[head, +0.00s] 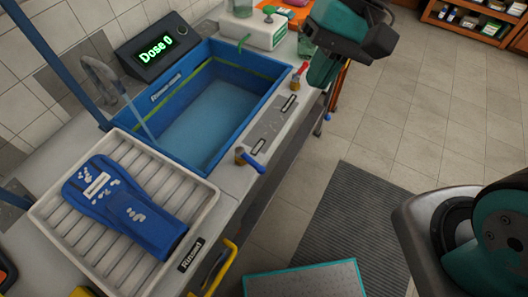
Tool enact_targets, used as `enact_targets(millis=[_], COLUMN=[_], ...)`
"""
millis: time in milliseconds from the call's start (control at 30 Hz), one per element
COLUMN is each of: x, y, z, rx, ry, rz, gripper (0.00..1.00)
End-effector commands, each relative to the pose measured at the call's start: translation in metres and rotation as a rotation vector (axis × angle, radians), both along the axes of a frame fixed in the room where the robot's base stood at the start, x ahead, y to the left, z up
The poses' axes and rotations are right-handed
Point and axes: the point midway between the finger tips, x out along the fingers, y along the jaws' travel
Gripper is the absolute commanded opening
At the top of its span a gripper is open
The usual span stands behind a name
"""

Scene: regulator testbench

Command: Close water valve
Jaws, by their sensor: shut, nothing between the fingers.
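A valve with a blue lever (254,164) and brass body sits on the bench's front edge, by the near right corner of the blue sink; its lever points to the lower right. A second valve with a red lever (301,69) stands farther back on the same edge. No label tells which is the water valve. A pale blue streak like running water (138,117) comes down from the curved metal tap (98,72) at the sink's left. My gripper (318,80), teal and dark, is shut and empty at the top, close to the red lever and apart from the blue one.
A ribbed white tray (62,215) with blue gloves (150,226) lies in front. A yellow handle (222,262) juts from the bench edge. Open floor with a dark mat (345,215) lies to the right.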

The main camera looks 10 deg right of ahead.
Motion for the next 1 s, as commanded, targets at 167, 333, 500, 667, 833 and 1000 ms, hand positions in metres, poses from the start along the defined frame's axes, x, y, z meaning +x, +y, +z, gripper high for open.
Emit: enact_targets(millis=[167,333,500,667,833,1000], x=[0.051,0.073,0.08,0.08,0.08,0.075], y=[0.002,0.001,0.0,0.0,0.0,0.006], z=[-0.073,-0.121,-0.14,-0.141,-0.141,-0.15], rx=[-0.055,-0.108,-0.134,-0.137,-0.138,-0.138], ry=[0.318,0.519,0.6,0.606,0.606,0.607], rz=[-0.371,-0.603,-0.694,-0.703,-0.702,-0.699], gripper=[0.0,0.0,0.0,0.0,0.0,0.0])
